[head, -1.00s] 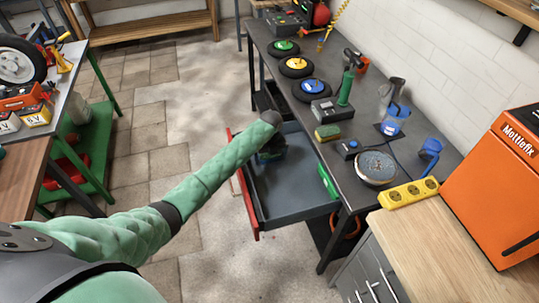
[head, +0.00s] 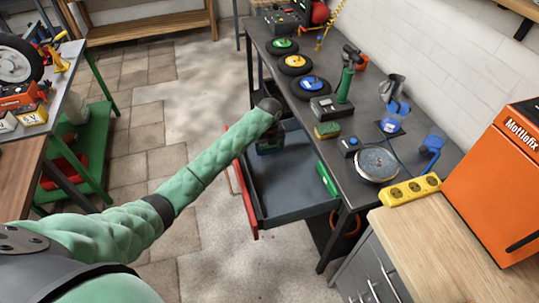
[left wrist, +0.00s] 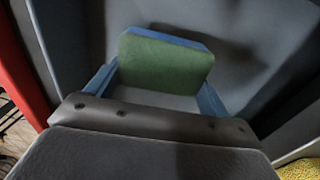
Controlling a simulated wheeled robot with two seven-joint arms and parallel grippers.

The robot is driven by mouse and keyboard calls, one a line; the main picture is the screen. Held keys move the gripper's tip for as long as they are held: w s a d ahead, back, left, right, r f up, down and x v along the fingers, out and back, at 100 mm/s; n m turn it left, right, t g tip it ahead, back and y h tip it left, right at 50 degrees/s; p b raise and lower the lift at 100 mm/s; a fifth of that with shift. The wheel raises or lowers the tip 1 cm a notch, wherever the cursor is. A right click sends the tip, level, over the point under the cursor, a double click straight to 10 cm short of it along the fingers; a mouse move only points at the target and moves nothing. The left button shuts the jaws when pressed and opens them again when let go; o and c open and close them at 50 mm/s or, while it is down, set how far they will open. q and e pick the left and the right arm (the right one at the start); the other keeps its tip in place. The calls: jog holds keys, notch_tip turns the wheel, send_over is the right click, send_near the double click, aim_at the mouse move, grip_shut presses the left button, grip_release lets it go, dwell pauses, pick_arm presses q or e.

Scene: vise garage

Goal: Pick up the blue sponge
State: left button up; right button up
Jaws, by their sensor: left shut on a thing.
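The blue sponge (left wrist: 165,62), with a green scouring face and a blue body along its edge, shows in the left wrist view between two blue fingers. My left gripper (left wrist: 156,86) is shut on it, one finger at each side. In the head view my left gripper (head: 269,146) is over the far part of the open grey drawer (head: 285,200), and my wrist mostly hides the sponge there. Whether the sponge is clear of the drawer floor I cannot tell. My right gripper is not in view.
A green-topped yellow sponge (head: 327,130) lies on the dark workbench (head: 345,150) above the drawer. A green item (head: 327,179) lies at the drawer's right side. The red drawer front (head: 244,185) is on the left. Open floor (head: 200,220) lies left of it.

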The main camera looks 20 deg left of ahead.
pick_arm(q)
jog(key=s+d+r+b, duration=0.3)
jog(key=s+d+r, duration=0.2)
jog(key=d, duration=0.5)
jog(key=shift+s+d+r, duration=0.15)
jog(key=shift+d+r, duration=0.05)
jog(key=shift+r, duration=0.7)
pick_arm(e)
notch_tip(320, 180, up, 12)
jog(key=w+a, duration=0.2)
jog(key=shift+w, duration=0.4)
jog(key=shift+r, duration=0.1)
